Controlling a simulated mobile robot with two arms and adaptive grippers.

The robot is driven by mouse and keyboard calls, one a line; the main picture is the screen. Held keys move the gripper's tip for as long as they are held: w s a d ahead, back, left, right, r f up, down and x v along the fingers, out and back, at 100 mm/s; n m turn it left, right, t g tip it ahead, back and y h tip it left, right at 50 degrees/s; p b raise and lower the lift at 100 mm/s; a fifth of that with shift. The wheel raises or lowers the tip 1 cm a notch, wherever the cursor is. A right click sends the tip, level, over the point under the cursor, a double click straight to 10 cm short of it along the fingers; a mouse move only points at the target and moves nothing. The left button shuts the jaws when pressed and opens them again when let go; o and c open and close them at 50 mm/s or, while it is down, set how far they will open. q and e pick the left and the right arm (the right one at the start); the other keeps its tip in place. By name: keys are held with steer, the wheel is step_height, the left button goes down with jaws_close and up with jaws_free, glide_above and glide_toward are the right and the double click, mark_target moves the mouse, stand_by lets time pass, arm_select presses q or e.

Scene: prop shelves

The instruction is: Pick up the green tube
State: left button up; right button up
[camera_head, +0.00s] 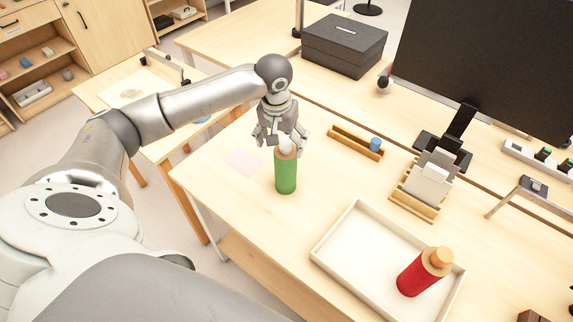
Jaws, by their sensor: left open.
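My right gripper is not in view.
A white tray (345,283) holds a red tube (418,274) with an orange cap. A wooden holder (347,141) with a blue piece, a card rack (413,205), a monitor (490,60) and a black box (344,48) stand behind. A pink paper (243,161) lies left of the green tube.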

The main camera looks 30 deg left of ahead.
mark_target(286, 155)
arm_select(q)
steer(key=shift+w+f, duration=0.15)
steer(key=shift+f, duration=0.45)
steer(key=shift+w+f, duration=0.1)
steer(key=shift+f, duration=0.2)
steer(key=f+p, duration=0.1)
steer(key=f, duration=0.1)
steer(key=w+f+p, duration=0.1)
steer(key=f, duration=0.1)
steer(key=shift+d, duration=0.15)
steer(key=shift+f, duration=0.65)
steer(key=shift+w+r, duration=0.1)
steer(key=c, duration=1.7)
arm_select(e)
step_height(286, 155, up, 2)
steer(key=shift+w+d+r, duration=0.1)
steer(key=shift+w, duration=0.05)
